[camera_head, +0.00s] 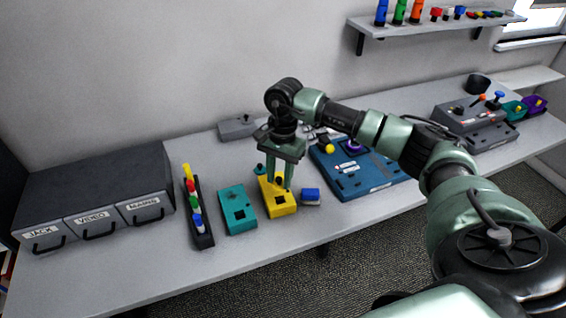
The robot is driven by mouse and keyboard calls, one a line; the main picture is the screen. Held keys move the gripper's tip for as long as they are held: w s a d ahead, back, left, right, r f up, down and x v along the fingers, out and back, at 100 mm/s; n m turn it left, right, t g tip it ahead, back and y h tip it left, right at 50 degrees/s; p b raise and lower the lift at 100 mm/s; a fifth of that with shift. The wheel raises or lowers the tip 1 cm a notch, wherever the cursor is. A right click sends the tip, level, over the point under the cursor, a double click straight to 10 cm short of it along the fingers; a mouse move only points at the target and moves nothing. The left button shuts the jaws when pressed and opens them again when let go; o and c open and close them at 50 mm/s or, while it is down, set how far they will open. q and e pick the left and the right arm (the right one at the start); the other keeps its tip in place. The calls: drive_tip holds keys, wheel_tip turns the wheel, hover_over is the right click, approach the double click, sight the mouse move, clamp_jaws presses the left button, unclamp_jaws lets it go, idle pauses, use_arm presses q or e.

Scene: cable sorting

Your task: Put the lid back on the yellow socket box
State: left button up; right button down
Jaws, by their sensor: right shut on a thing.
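The yellow socket box (281,210) stands on the grey table, in the middle of the view, with a dark square opening in its top. My right gripper (277,181) points down at the far half of the box, with its fingers on either side of a small yellow and dark piece. It is shut on this piece, which looks like the lid. The fingers partly hide it, and I cannot tell whether it touches the box. My left gripper is not in view.
A teal box (238,211) and a black rack of coloured plugs (203,240) stand to the left. A small blue block (311,196) sits close on the right, before a blue panel (360,185). Grey drawers (96,195) fill the left end. The front left table is clear.

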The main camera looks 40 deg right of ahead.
sight(281, 186)
drive_tip(key=shift+w+d+f, duration=0.1)
drive_tip(key=shift+d, duration=0.25)
drive_tip(key=shift+f, duration=0.15)
drive_tip(key=shift+f+b, duration=1.05)
drive_tip(key=shift+f, duration=1)
wheel_tip(281, 186, down, 2)
drive_tip(key=shift+b, duration=1)
drive_tip(key=shift+r+b, duration=0.1)
drive_tip(key=shift+b, duration=0.35)
drive_tip(key=shift+f+b, duration=0.2)
drive_tip(key=shift+b, duration=0.4)
